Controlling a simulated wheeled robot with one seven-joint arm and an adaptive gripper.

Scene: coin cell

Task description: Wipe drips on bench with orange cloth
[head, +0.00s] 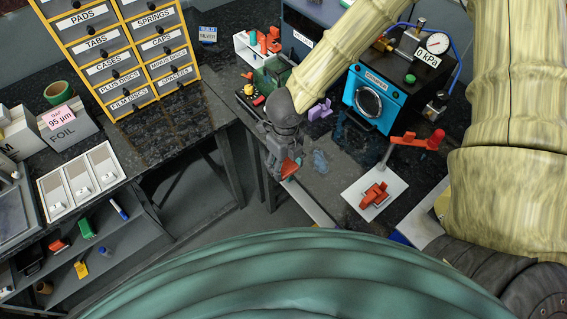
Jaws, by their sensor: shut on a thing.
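My gripper (287,162) reaches down from the upper right to the front left part of the dark bench (328,187). It is shut on the orange cloth (289,170), which shows as a small orange-red patch below the fingers near the bench's front edge. I cannot tell whether the cloth touches the bench. A pale bluish drip (320,161) lies on the bench just right of the cloth. The gripper and arm hide part of the bench behind them.
A blue crimper (369,98) with a gauge stands behind right. A white plate (374,193) with a red clamp lies to the right. A purple piece (320,110) and a green bin (271,75) stand behind. A gap separates the left bench, with yellow drawers (118,50).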

